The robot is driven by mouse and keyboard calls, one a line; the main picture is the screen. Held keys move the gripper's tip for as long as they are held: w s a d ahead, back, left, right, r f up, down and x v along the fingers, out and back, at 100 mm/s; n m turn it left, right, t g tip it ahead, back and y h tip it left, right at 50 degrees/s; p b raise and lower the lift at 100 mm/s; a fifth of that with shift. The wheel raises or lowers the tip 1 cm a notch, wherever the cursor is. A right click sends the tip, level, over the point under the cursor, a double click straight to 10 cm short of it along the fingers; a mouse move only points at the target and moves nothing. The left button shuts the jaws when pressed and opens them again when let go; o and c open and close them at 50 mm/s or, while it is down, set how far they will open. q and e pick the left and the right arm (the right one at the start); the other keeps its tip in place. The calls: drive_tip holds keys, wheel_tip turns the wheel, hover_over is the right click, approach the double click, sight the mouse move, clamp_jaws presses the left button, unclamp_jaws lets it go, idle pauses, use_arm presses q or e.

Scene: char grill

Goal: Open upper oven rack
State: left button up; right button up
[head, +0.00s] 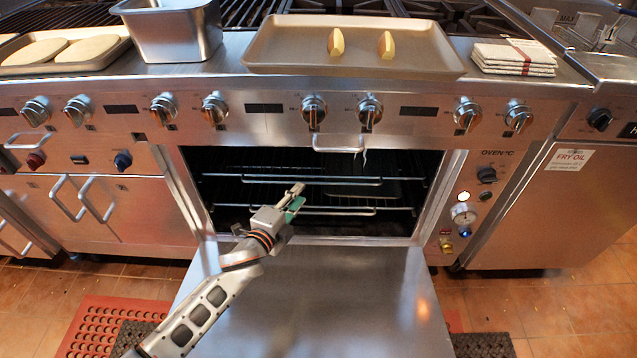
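The oven (212,222) stands with its door (310,310) folded down flat. The upper oven rack (345,182) is a wire rack inside the cavity, its front bar running across the opening. A lower rack (370,212) lies beneath it. My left gripper (299,194) is at the opening, its fingertips overlapping the view just below the upper rack's front bar. Its fingers look apart, with a green pad showing, and nothing is seen between them. Whether it touches the rack cannot be told. My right gripper is not in view.
A row of knobs (313,110) and a bar handle (338,148) sit above the opening. On top are a tray (350,62) with two wedges, a metal pan (175,32) and folded towels (514,60). The open door has free room above it.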

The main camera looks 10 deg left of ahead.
sight(308, 182)
use_arm(q)
drive_tip(key=b+x, duration=0.2)
drive_tip(key=x, duration=0.5)
drive_tip(key=shift+f, duration=0.15)
drive_tip(key=shift+w, duration=0.1)
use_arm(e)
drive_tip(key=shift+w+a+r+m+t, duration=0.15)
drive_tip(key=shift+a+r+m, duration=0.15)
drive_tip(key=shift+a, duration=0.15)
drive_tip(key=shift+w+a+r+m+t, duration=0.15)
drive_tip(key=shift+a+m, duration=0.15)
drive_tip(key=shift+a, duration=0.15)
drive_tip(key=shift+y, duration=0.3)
use_arm(q)
clamp_jaws()
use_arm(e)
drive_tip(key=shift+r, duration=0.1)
